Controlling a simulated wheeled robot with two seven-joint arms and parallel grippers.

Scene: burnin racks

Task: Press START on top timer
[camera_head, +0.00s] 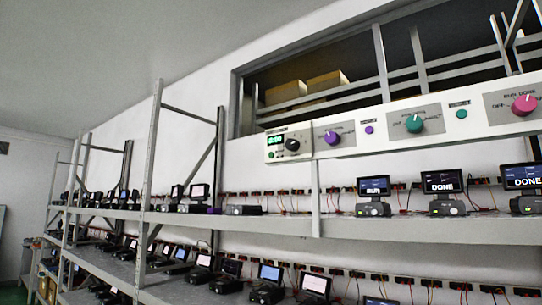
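A timer (289,144) sits at the left end of the long white panel above the upper shelf. It has a small green lit display (276,141) whose digits are too small to read surely, and a dark round knob (292,145) beside it. A small green spot (271,155) shows below the display; I cannot tell whether it is the START button. Neither of my grippers is in view.
The panel also carries purple (332,138), teal (414,123) and pink (524,104) knobs. Below, the upper shelf (400,228) holds several devices with screens, one (373,195) reading RUN and one (442,190) reading DONE. A grey rack post (149,160) stands left.

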